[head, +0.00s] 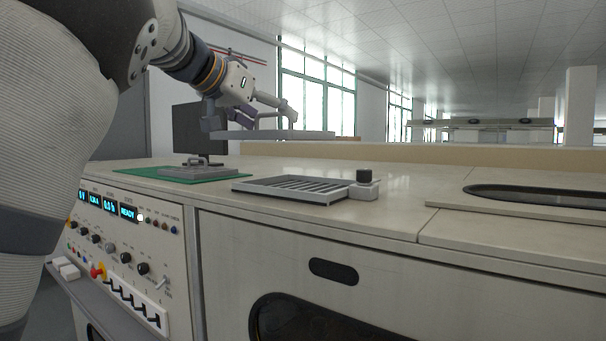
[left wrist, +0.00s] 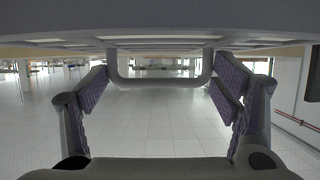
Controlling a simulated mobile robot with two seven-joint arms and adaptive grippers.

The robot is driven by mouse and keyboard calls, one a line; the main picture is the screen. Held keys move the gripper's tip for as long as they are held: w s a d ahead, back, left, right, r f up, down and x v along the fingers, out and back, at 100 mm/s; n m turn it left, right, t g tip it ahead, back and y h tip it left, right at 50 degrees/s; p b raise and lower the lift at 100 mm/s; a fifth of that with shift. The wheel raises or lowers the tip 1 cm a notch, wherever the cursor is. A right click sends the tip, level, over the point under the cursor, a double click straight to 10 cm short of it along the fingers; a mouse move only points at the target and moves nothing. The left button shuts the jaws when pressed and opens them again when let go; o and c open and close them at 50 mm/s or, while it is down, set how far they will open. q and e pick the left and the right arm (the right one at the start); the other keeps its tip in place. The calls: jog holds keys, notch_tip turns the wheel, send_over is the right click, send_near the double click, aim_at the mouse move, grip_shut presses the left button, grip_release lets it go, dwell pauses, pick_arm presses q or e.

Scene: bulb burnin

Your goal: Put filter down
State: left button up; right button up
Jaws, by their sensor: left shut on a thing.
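My left gripper (head: 248,118) is shut on a flat grey framed panel, which looks like the filter (head: 290,134). It holds the panel roughly level above the bench top, clear of it. In the left wrist view the purple pads of the left gripper (left wrist: 160,88) stand on both sides of the filter's grey U-shaped handle (left wrist: 160,82). The ribbed frame of the filter (left wrist: 160,20) spans the top of that view. Below the held panel on the bench is a grey slotted tray or frame (head: 257,191). My right gripper is in neither view.
A grey plate with a handle (head: 183,172) lies on a green mat (head: 150,172) at the left. A black knob (head: 364,176) stands beside the slotted tray. An oval dark opening (head: 540,195) is at the right. The bench top (head: 400,200) between is clear. A control panel (head: 128,245) fronts the bench.

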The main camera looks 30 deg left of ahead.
pick_arm(q)
jog(key=w+f, duration=0.2)
jog(key=w+d+f, duration=0.1)
jog(key=w+f, duration=0.1)
jog(key=w+d+f, duration=0.1)
jog(key=w+f, duration=0.2)
jog(key=shift+d, duration=0.2)
notch_tip(320, 180, down, 3)
jog(key=shift+r, duration=0.15)
jog(key=shift+d+f, duration=0.1)
jog(key=shift+f, duration=0.15)
jog(key=o, duration=1.2)
jog(key=shift+f, duration=0.15)
jog(key=shift+r, duration=0.3)
jog(key=v, duration=1.1)
jog(key=shift+s+r, duration=0.1)
jog(key=shift+s, duration=0.3)
